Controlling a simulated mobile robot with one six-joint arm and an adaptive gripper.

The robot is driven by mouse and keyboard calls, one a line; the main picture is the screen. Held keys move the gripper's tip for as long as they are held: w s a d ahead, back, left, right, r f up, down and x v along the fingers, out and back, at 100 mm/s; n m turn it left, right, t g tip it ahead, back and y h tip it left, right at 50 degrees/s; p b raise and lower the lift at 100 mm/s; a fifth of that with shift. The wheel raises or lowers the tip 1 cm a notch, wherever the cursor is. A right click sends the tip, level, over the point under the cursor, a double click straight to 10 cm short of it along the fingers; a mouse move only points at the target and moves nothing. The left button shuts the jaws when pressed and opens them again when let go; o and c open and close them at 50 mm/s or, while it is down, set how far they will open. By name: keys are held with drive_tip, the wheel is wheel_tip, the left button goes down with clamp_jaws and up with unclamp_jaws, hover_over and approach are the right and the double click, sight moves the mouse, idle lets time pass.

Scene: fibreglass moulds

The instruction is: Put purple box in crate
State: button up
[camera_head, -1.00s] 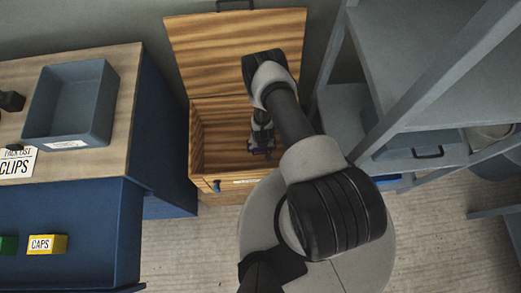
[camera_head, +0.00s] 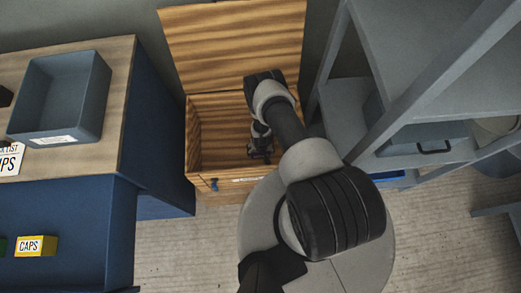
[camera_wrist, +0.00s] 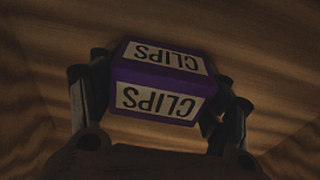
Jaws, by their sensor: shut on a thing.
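The purple box (camera_wrist: 155,86), with white CLIPS labels, is between the fingers of my gripper (camera_wrist: 158,108) in the wrist view. The fingers are shut on its two sides. The wooden crate (camera_head: 208,165) stands open at the back, its lid raised against the wall. In the head view my arm reaches over the crate and my gripper (camera_head: 260,150) is down inside its opening. The purple box is mostly hidden there. Wood grain surrounds the box in the wrist view; I cannot tell if the box touches the crate floor.
A wooden-topped blue bench (camera_head: 125,85) at left holds a grey tray (camera_head: 90,125). A yellow CAPS box (camera_head: 36,246) lies in the blue drawer area below. A grey shelf rack (camera_head: 400,150) stands close on the right of the crate.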

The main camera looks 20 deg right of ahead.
drive_tip(key=o, duration=1.2)
drive_tip(key=shift+f, duration=0.1)
